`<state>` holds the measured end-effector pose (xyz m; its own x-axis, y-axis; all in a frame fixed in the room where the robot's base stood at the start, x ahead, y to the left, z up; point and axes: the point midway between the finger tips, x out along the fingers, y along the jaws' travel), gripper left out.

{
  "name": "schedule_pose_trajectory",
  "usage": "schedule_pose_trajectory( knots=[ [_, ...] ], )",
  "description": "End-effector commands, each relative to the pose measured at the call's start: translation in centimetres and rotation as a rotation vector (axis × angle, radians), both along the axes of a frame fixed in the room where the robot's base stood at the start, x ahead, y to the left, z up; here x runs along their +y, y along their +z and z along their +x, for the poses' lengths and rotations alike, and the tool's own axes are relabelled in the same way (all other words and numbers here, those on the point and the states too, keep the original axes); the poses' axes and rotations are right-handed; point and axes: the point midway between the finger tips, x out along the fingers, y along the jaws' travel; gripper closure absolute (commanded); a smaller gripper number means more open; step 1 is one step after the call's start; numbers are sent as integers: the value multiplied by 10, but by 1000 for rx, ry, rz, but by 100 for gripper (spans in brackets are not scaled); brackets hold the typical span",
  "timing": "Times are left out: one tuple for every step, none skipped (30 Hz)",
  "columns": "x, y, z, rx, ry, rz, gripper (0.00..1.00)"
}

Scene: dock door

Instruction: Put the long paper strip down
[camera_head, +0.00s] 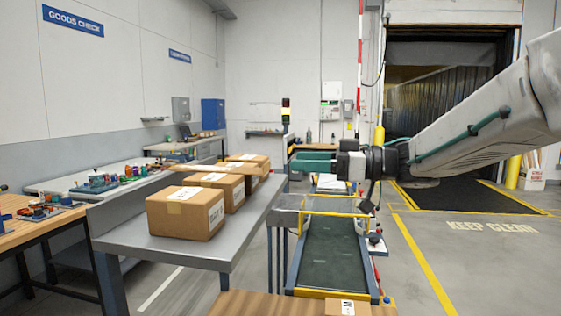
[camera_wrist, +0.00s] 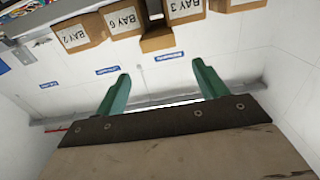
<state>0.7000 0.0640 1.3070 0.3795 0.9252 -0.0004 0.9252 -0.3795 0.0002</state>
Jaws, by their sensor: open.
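My gripper (camera_head: 318,161) has green fingers and is held in the air to the right of the grey table, pointing left. In the wrist view its two fingers (camera_wrist: 161,84) stand wide apart with nothing between them. I cannot make out a long paper strip for certain. A thin, pale tan flat piece (camera_head: 192,168) shows beside or over the rear cartons on the grey table, clear of my gripper. I cannot tell whether it is the strip or a carton flap.
Several labelled cartons, the nearest (camera_head: 183,213) largest in view, stand on the grey table (camera_head: 150,241). One marked BAY 6 (camera_wrist: 124,22) shows in the wrist view. A dark conveyor (camera_head: 333,252) with yellow edges lies below my gripper.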

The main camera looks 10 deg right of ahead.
Motion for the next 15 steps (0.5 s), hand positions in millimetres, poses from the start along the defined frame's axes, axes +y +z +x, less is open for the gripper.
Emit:
schedule_pose_trajectory(
  knots=[
    [-9, 0, -3, 1, -4, 0, 28],
    [-13, 0, -4, 1, -4, 1, 28],
    [-17, 0, -6, 1, -3, 1, 28],
    [-20, 0, -7, 1, -3, 1, 28],
    [-21, 0, -8, 1, -2, 1, 28],
    [-24, 0, -9, 1, -1, 0, 28],
    [-25, 0, -10, 1, -1, 0, 28],
    [-26, 0, -10, 1, -1, 0, 28],
    [-27, 0, -11, 1, -1, 0, 28],
    [-27, 0, -11, 1, 0, 0, 28],
    [-27, 0, -11, 1, 0, 0, 28],
    [-27, 0, -11, 1, 0, 0, 28],
    [-27, 0, -11, 0, -2, 0, 28],
    [-27, 0, -10, -4, -8, -1, 28],
    [-27, 2, -8, -12, -26, -2, 28]
  ],
)
